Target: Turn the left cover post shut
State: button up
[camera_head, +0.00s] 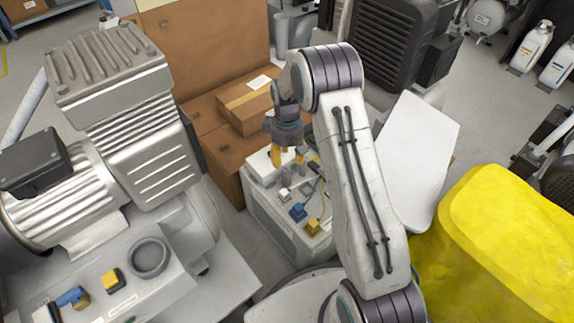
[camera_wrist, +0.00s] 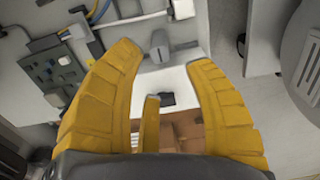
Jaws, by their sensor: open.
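My gripper (camera_head: 287,158) hangs over the left end of a white unit (camera_head: 262,212) with its yellow fingers pointing down. In the wrist view the fingers (camera_wrist: 163,57) are spread apart with nothing between them. A grey rounded post (camera_wrist: 160,44) shows beyond the fingertips, near the middle of the gap, and looks apart from them. It may be the left cover post; I cannot tell for sure. In the head view small parts stand on the unit: a grey-white one (camera_head: 284,193), a blue one (camera_head: 297,212) and a yellow one (camera_head: 312,227).
A large compressor (camera_head: 145,140) stands at the left. Cardboard boxes (camera_head: 250,103) are behind the unit. A tilted white panel (camera_head: 425,150) and a yellow bulky object (camera_head: 510,240) stand to the right. The wrist view shows blue and yellow cables (camera_wrist: 98,12) near the unit's connectors.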

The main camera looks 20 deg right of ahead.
jog(key=shift+r, duration=2.3)
jog(key=s+r+m+t+p, duration=0.1)
jog(key=s+r+p, duration=0.4)
jog(key=r, duration=0.5)
jog(key=s+r+p, duration=0.3)
jog(key=r+p, duration=0.3)
jog(key=r, duration=0.5)
jog(key=s+r+m+t+p, duration=0.1)
jog(key=s+r+p, duration=0.2)
jog(key=r+p, duration=0.5)
jog(key=s+r+m+t+p, duration=0.1)
jog(key=s+r+m+p, duration=0.1)
jog(key=s+r+p, duration=1.2)
jog(key=s+r, duration=0.5)
jog(key=r, duration=0.3)
jog(key=shift+r+m+p, duration=0.3)
jog(key=shift+r+m, duration=0.1)
